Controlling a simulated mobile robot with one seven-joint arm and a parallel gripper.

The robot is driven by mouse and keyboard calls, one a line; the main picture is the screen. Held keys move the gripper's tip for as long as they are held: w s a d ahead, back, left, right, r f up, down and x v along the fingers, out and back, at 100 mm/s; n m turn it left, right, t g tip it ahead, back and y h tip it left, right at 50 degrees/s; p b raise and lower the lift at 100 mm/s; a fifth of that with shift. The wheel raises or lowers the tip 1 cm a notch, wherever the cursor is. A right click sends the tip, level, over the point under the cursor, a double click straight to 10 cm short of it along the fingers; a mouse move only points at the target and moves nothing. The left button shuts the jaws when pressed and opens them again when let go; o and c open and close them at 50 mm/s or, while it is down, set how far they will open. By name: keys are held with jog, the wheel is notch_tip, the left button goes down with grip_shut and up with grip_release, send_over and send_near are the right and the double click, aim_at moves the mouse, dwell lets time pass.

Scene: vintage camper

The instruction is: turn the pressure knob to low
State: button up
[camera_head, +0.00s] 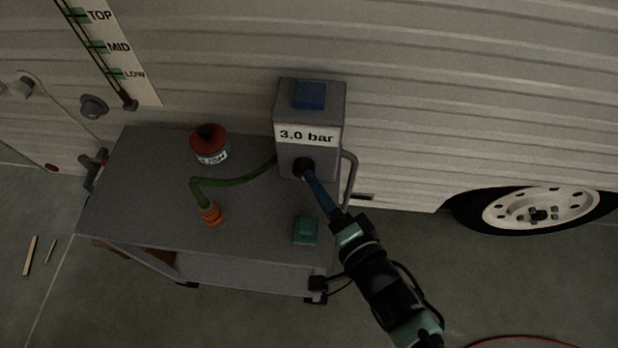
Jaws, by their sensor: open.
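The grey box (308,100) stands at the back right of the cart top, with a white label reading "3.0 bar" (307,136) on its front. A dark round knob (301,164) sits on the front below the label and is partly covered by my gripper. My gripper (307,176) reaches in from the lower right, its blue fingers open with the tips at the knob. I cannot tell whether they touch it or stand around it. No low marking shows on the knob.
On the grey cart (150,175) are a red-capped canister (210,146), a green hose (235,180) with an orange end (211,214), and a teal block (306,230). A TOP/MID/LOW scale (115,50) is on the camper wall. A pipe handle (350,180) stands right of the box.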

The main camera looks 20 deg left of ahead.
aim_at(304, 169)
jog(key=shift+x, duration=2.2)
jog(key=shift+c, duration=0.2)
grip_shut()
